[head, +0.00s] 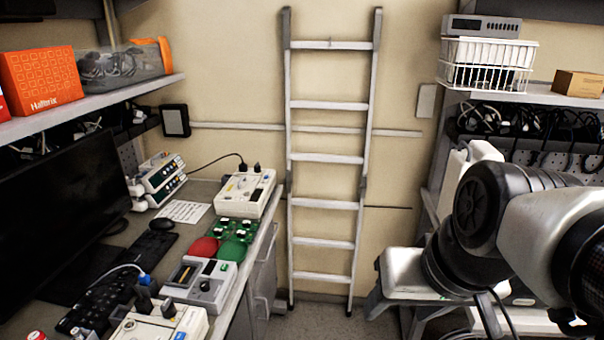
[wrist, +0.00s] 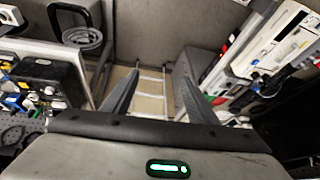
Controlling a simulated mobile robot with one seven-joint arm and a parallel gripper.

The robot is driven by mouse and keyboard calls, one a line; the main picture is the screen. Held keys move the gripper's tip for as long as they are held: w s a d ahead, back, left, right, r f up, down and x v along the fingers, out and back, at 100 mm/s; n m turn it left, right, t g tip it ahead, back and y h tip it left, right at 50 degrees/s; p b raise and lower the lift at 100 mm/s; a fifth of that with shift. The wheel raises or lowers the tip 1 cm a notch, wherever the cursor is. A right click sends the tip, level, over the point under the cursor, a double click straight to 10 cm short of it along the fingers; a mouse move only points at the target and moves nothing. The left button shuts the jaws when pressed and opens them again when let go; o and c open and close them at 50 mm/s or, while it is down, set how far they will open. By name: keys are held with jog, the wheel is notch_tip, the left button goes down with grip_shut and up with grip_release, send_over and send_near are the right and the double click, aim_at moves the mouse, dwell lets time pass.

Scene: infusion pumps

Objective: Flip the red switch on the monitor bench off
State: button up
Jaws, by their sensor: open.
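The monitor bench (head: 250,232) runs along the left of the head view, with a dark monitor (head: 60,175) on it. A red rounded piece (head: 203,247) and a green one (head: 233,248) sit side by side on the bench. Just in front is a grey device (head: 200,284) with small coloured parts; I cannot tell which red part is the switch or its position. My gripper (wrist: 158,78) is open and empty in the wrist view, apart from the bench, its two dark fingers pointing toward the floor and ladder. It is out of the head view.
A ladder (head: 327,158) leans on the back wall beyond the aisle. My arm fills the right side.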

jog(key=w+a+f+g+y+b, duration=0.1)
jog(key=a+f+b, duration=0.2)
jog(key=f, duration=0.2)
jog(key=w+a+f+g+y+b, duration=0.1)
jog(key=w+a+f+y+b, duration=0.1)
jog(key=a+f+b, duration=0.1)
jog(key=w+a+f+g+y+b, duration=0.1)
jog(key=w+a+f+b, duration=0.1)
jog(key=a+f, duration=0.3)
notch_tip(320, 180, down, 3)
jog(key=shift+w+a+r+y+b, duration=0.15)
jog(key=shift+y+b, duration=0.15)
jog(key=shift+b, duration=0.5)
grip_shut()
jog(key=w+a+f+y+b, duration=0.1)
jog(key=w+a+f+b, duration=0.1)
jog(key=f, duration=0.3)
jog(key=w+a+f+y+b, duration=0.2)
jog(key=w+a+f+b, duration=0.1)
jog(key=f, duration=0.3)
jog(key=w+a+f+m+g+y+b, duration=0.1)
jog(key=w+a+f+b, duration=0.2)
jog(key=a+f+b, duration=0.1)
jog(key=shift+x, duration=0.9)
jog(key=shift+w+d, duration=0.1)
jog(key=shift+d, duration=0.05)
